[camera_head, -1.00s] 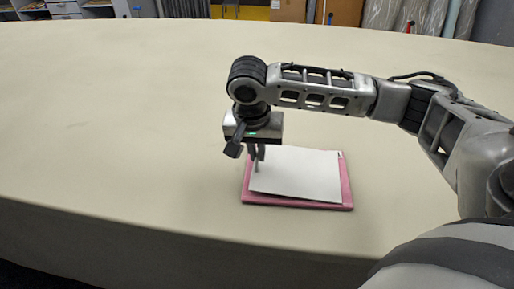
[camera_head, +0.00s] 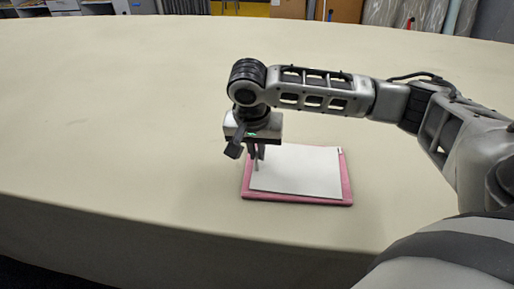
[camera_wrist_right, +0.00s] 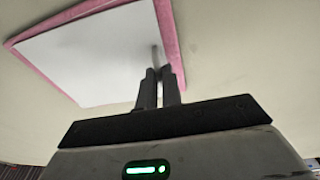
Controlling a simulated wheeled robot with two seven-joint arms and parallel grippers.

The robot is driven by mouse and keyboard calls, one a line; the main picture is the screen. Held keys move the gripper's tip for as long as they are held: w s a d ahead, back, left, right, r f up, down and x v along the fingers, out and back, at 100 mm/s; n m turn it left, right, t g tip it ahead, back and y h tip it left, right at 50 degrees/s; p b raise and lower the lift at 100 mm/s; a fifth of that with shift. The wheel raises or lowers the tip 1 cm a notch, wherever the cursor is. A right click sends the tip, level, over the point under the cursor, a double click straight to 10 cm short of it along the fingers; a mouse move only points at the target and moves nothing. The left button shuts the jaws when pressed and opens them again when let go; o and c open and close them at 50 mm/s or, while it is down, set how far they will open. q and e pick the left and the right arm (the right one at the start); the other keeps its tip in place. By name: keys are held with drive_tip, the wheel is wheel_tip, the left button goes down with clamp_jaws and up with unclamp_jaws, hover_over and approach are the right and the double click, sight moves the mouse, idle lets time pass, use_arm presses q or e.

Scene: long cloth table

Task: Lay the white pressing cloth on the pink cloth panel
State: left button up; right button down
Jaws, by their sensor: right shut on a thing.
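The white pressing cloth (camera_head: 302,171) lies over the pink cloth panel (camera_head: 347,183), and pink shows along its left, front and right edges in the head view. In the right wrist view the white cloth (camera_wrist_right: 85,55) covers most of the pink panel (camera_wrist_right: 168,35). My right gripper (camera_head: 256,168) points down at the cloth's left edge and is shut on the white cloth. Its fingers (camera_wrist_right: 160,75) also show in the wrist view, at the cloth's edge. My left gripper is not in view.
The long cream table (camera_head: 120,120) is bare around the panel. Its front edge runs a little below the panel. Shelves, boxes and rolls stand beyond the far edge. My right arm crosses above the table from the right.

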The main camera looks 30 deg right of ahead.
drive_tip(key=shift+s+f, duration=0.15)
drive_tip(key=shift+f, duration=0.2)
drive_tip(key=shift+f, duration=0.25)
drive_tip(key=c, duration=1.5)
unclamp_jaws()
drive_tip(key=shift+f, duration=0.1)
drive_tip(key=shift+d, duration=0.1)
wheel_tip(320, 180, up, 16)
drive_tip(key=s+a+p, duration=0.1)
drive_tip(key=a, duration=0.1)
drive_tip(key=shift+a, duration=0.15)
drive_tip(key=shift+f, duration=0.1)
